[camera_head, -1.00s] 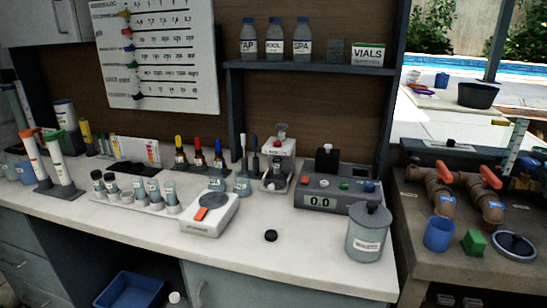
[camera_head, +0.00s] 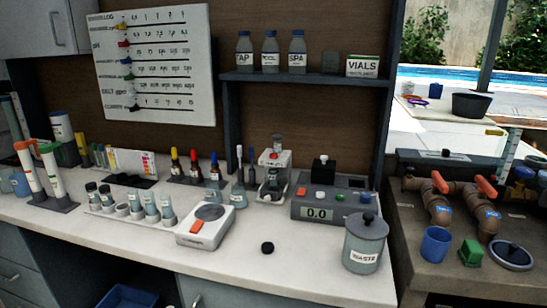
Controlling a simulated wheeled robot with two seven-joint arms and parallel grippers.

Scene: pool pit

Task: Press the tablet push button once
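No part labelled as the tablet push button can be read. A small white and grey dispenser-like stand (camera_head: 274,172) stands at the back of the white counter, with a grey knob-like top (camera_head: 278,141) and a small red spot (camera_head: 273,156) on its front. A low white device with a round grey plate (camera_head: 206,222) and an orange-red patch (camera_head: 197,228) lies in front. Neither of my grippers is in view.
A grey lidded waste jar (camera_head: 365,243) stands at the counter's right end. A small black cap (camera_head: 267,248) lies in the open front middle. Vials in a rack (camera_head: 130,216) and colour-topped bottles (camera_head: 195,168) stand left. A shelf (camera_head: 300,77) hangs above.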

